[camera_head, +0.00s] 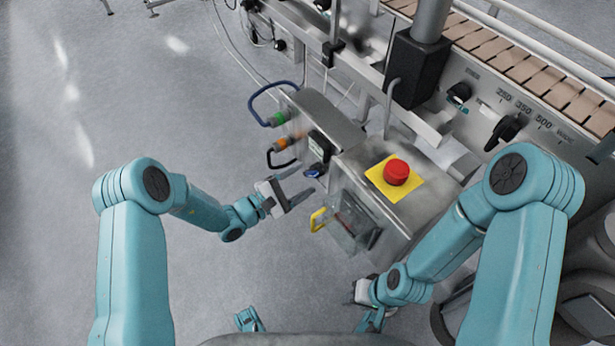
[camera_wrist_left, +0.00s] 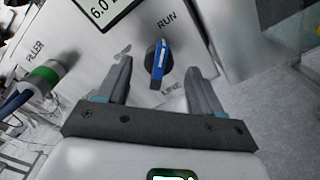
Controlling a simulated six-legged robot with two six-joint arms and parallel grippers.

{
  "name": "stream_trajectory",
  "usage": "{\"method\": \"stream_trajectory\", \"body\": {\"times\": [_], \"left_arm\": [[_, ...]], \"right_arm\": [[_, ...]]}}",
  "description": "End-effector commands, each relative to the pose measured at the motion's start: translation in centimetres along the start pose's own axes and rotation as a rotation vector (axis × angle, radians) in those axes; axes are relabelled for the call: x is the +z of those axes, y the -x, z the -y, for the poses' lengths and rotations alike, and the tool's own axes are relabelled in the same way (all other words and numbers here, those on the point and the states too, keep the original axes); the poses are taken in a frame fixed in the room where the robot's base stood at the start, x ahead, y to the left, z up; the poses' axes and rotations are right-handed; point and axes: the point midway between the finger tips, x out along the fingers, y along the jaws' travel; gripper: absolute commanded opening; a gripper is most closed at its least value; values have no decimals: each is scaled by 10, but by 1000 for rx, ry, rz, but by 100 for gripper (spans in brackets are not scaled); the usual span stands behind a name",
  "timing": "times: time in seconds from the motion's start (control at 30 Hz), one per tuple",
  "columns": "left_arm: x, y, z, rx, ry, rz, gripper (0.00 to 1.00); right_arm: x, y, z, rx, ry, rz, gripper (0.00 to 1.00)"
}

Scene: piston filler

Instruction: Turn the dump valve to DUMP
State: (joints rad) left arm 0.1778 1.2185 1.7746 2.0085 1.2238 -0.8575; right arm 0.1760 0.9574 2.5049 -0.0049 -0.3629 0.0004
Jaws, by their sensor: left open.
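The dump valve (camera_wrist_left: 158,62) is a black round knob with a blue lever on a grey panel in the left wrist view. RUN is printed at its upper right; LINE is readable below it. Its lever stands nearly upright in that view. In the head view the blue lever (camera_head: 317,171) shows on the side of the steel box. My left gripper (camera_head: 307,180) is open, its fingers pointing at the valve. In the left wrist view the fingers (camera_wrist_left: 159,66) lie on either side of the knob, apart from it. My right gripper (camera_head: 364,293) is low in the head view, its jaws unclear.
A red emergency button (camera_head: 396,171) on a yellow plate tops the box. A yellow handle (camera_head: 320,219) is below. Green (camera_head: 280,118) and orange (camera_head: 284,143) fittings with hoses sit beside the valve. A display (camera_wrist_left: 103,10) is above it. Floor at left is free.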

Motion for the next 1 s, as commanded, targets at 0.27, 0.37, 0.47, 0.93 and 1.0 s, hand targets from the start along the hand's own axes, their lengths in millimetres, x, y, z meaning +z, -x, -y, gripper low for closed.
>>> {"method": "stream_trajectory", "body": {"times": [0.27,0.37,0.47,0.93,1.0], "left_arm": [[-1,-28,-1,-1,0,1,66],[-2,-30,-2,0,1,0,66],[-2,-30,-2,0,1,0,66],[-2,-29,-2,-1,13,0,12],[-2,-29,-3,-1,29,0,12]], "right_arm": [[0,-6,-2,0,0,0,43],[0,-6,-2,0,0,0,43],[0,-6,-2,0,0,0,43],[0,-5,-2,0,0,0,43],[0,-5,-2,0,0,0,43]]}}
